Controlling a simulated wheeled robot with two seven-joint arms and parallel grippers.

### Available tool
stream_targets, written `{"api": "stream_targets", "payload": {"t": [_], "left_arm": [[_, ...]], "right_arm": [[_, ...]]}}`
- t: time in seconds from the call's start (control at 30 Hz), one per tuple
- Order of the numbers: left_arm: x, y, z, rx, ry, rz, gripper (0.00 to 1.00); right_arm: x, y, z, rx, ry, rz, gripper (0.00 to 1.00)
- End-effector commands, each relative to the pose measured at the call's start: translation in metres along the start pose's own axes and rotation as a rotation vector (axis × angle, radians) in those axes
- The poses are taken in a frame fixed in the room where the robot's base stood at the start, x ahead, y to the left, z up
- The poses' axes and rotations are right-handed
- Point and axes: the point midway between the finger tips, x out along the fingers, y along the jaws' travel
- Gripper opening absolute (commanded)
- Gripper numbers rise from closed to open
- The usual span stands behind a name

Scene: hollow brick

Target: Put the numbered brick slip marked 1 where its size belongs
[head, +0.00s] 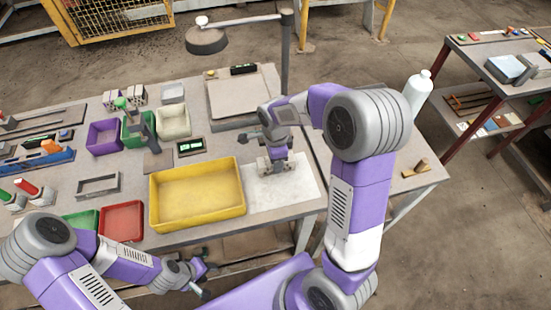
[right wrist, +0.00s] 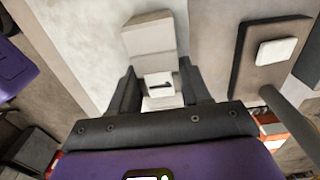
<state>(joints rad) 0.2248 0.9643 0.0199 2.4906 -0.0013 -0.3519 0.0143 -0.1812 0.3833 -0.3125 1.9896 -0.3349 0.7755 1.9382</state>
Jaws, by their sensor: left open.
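A pale grey-beige brick piece (right wrist: 148,38) with a white label bearing a dark mark that looks like a 1 (right wrist: 160,86) lies between the fingers of my right gripper (right wrist: 158,75) in the right wrist view. The fingers stand close on either side; I cannot tell whether they press on it. In the head view my right gripper (head: 275,165) points down at small grey pieces on a pale mat (head: 290,192), right of the yellow tray; its fingers partly hide them. My left gripper (head: 205,273) is open and empty, in front of the table's near edge.
A yellow tray (head: 197,195) stands left of the mat. Purple (head: 104,137), green and cream bins (head: 173,121) stand behind it, with a small display (head: 191,147). A red tray (head: 121,221) is nearer. A lamp post (head: 286,60) rises behind.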

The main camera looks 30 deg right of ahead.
Motion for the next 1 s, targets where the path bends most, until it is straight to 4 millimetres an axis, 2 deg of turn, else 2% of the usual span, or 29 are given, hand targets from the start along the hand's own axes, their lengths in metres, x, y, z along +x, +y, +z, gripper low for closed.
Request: {"api": "stream_targets", "payload": {"t": [0.03,0.17,0.53,0.67,1.0], "left_arm": [[0.000,0.000,0.000,0.000,0.000,0.000,0.43],[0.000,0.000,0.000,0.000,0.000,0.000,0.43],[-0.004,0.001,0.000,0.000,0.000,0.000,0.43],[-0.009,0.003,0.000,0.000,0.000,0.000,0.43],[-0.027,0.010,0.001,0.000,0.000,0.000,0.43]], "right_arm": [[0.001,0.000,0.000,0.000,0.000,0.001,0.53],[0.000,0.000,0.000,0.000,0.000,0.001,0.72],[-0.006,0.000,0.000,0.000,0.000,-0.001,0.72],[-0.027,-0.001,0.001,-0.001,-0.002,-0.004,0.72],[-0.099,0.000,0.000,-0.001,-0.001,-0.003,0.72]]}}
